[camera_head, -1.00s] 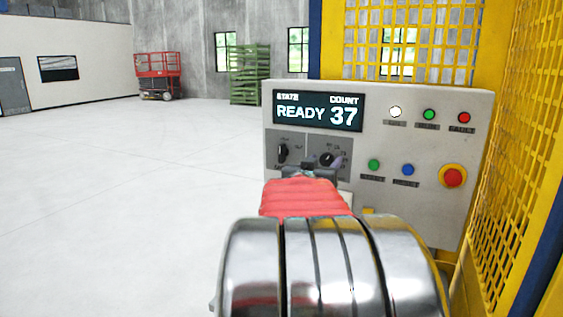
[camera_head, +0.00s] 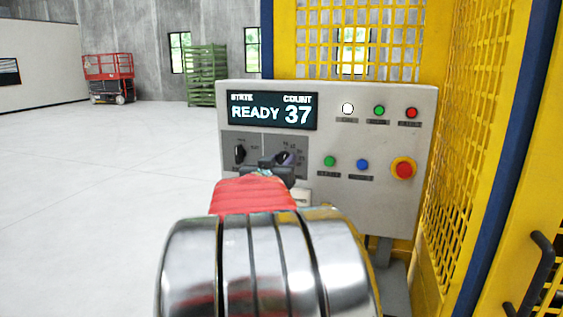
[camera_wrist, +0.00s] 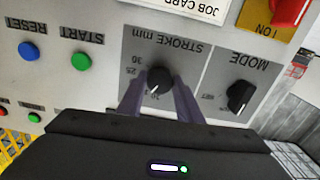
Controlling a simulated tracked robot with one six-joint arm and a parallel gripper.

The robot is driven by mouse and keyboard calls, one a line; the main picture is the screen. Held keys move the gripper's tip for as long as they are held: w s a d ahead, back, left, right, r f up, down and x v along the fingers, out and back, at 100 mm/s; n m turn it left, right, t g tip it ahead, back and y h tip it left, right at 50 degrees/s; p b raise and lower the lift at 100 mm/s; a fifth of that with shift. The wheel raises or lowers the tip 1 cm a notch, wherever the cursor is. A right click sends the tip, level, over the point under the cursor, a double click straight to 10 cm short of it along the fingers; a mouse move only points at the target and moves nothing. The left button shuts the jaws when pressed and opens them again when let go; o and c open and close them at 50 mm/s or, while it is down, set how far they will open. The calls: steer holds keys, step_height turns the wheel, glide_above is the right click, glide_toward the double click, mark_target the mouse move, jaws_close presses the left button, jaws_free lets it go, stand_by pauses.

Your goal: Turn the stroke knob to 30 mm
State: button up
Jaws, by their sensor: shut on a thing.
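The stroke knob (camera_wrist: 159,79) is black and round with a light pointer mark, on the grey STROKE mm plate (camera_wrist: 190,52), upside down in the wrist view. Its mark appears to point down and left in that picture; the exact value cannot be read. Numbers, including 30 and 25, show left of the knob. My gripper (camera_wrist: 159,92) has its two purplish fingers on either side of the knob, shut on it. In the head view my gripper (camera_head: 270,168) is at the panel, just below and left of the stroke knob (camera_head: 283,158), which it partly covers.
The mode knob (camera_wrist: 240,96) is close beside the stroke knob. START (camera_wrist: 81,62) and RESET (camera_wrist: 29,51) buttons sit on its other side. The display (camera_head: 268,110) reads READY, count 37. A red stop button (camera_head: 403,169) and yellow mesh guard (camera_head: 465,150) stand right. Open floor lies left.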

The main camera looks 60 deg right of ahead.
steer(key=shift+m, duration=0.4)
steer(key=m, duration=0.8)
steer(key=shift+s, duration=0.1)
steer(key=m, duration=0.5)
steer(key=shift+f, duration=0.1)
steer(key=shift+f+m, duration=0.1)
steer(key=shift+m, duration=2)
steer(key=o, duration=1)
steer(key=shift+o, duration=0.2)
steer(key=shift+a, duration=0.1)
